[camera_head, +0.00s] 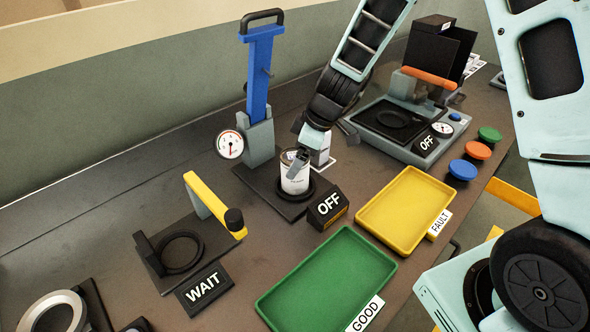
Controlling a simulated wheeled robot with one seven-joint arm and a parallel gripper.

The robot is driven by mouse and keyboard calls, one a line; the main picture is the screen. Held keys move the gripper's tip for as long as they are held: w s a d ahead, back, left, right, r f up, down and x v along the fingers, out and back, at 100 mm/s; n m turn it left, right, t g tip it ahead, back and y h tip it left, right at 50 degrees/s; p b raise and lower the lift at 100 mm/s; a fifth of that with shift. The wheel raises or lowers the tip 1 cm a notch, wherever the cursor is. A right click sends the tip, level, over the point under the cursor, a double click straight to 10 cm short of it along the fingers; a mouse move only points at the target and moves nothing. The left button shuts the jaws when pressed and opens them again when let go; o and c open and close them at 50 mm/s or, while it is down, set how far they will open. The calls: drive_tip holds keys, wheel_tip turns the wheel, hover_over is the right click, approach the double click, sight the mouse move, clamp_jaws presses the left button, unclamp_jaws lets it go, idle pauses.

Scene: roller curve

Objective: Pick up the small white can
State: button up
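The small white can (295,180) stands upright in the dark round seat of the blue-handled press, with a dark label band on its side. My gripper (322,153) reaches down from above, just behind and right of the can. One finger overlaps the can's upper rim in the picture; the other is spread out to the right, near the grey machine. The fingers look apart, and nothing is visibly clamped between them. I cannot tell whether the near finger touches the can. Part of the can's top is hidden by that finger.
The blue-handled press (260,75) with its gauge (230,144) rises left of the can. An OFF block (328,207) stands close in front. A yellow tray (405,210) and a green tray (325,285) lie empty nearer. A yellow-handled fixture (205,200) is left; a grey machine (425,145) is right.

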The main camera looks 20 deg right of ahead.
sight(297, 187)
drive_tip(key=shift+p+x, duration=0.4)
drive_tip(key=shift+x, duration=1.6)
drive_tip(key=shift+w+d, duration=0.1)
drive_tip(key=shift+w, duration=0.05)
drive_tip(key=shift+r, duration=0.1)
drive_tip(key=c, duration=1.4)
